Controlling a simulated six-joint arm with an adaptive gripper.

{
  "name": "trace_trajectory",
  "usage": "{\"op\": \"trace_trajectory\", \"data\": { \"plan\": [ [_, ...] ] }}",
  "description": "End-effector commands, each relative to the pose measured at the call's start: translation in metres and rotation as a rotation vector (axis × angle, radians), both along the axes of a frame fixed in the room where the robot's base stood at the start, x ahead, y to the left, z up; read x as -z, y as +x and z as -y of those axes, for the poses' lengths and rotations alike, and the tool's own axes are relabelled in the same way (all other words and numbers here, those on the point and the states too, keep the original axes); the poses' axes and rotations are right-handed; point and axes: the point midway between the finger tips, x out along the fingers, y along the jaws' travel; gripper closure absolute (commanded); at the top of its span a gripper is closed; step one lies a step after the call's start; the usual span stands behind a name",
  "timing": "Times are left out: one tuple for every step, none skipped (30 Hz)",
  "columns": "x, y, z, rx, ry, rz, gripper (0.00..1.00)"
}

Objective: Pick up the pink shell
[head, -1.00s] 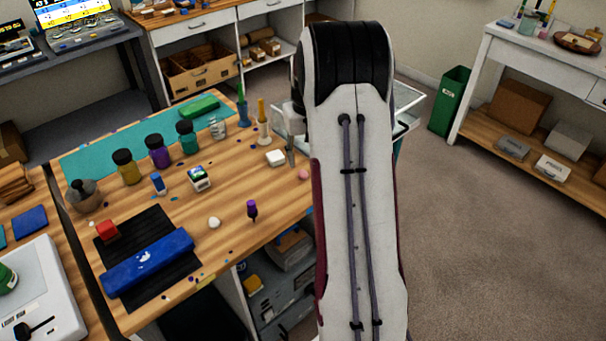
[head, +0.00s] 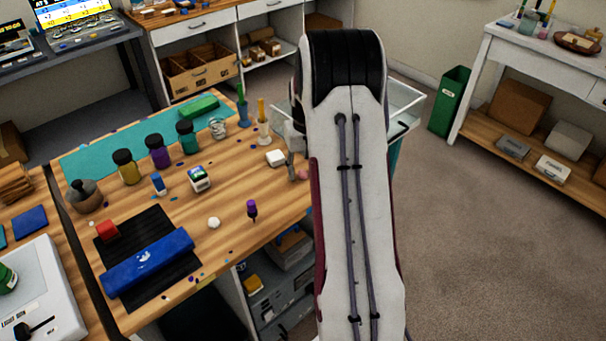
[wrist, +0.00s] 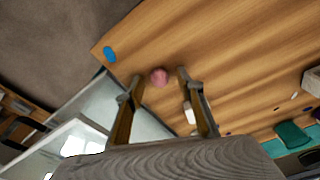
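The pink shell (wrist: 158,76) lies on the wooden table and appears between the tips of my open gripper (wrist: 160,77) in the wrist view. Neither finger visibly touches it, and the gap is empty apart from the shell in line with it. In the head view the shell (head: 303,173) is a small pink patch at the table's right edge, partly hidden by my gripper (head: 293,172) and close to my arm.
A white block (head: 275,158) lies left of the shell; in the wrist view a white piece (wrist: 189,112) is by the right finger. A blue piece (wrist: 109,54) lies near the table corner. Several bottles stand further left.

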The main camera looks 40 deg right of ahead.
Motion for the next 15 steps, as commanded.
{"op": "trace_trajectory", "data": {
  "plan": [
    [-0.0002,0.0001,0.0000,0.000,0.000,0.000,0.62],
    [-0.0002,0.0001,0.0000,0.000,0.000,0.000,0.70],
    [-0.0002,0.0001,0.0000,0.000,0.000,0.000,0.79],
    [-0.0002,0.0001,0.0000,0.000,0.000,0.000,0.86],
    [-0.0002,0.0001,0.0000,0.000,0.000,0.000,0.91],
    [-0.0002,0.0001,0.0000,0.000,0.000,0.000,0.91],
    [-0.0002,0.0001,0.0000,0.000,0.000,0.000,0.91],
    [-0.0002,0.0001,0.0000,0.000,0.000,0.000,0.91],
    [-0.0002,0.0001,0.0000,0.000,0.000,0.000,0.91],
    [-0.0002,0.0001,0.0000,0.000,0.000,0.000,0.91],
    [-0.0002,0.0001,0.0000,0.000,0.000,0.000,0.91],
    [-0.0002,0.0001,0.0000,0.000,0.000,0.000,0.91],
    [-0.0002,0.0001,0.0000,0.000,0.000,0.000,0.91],
    [-0.0003,0.0001,0.0000,0.000,0.000,0.000,0.91],
    [-0.0004,0.0001,0.0001,0.000,0.000,0.000,0.91]
  ]
}}
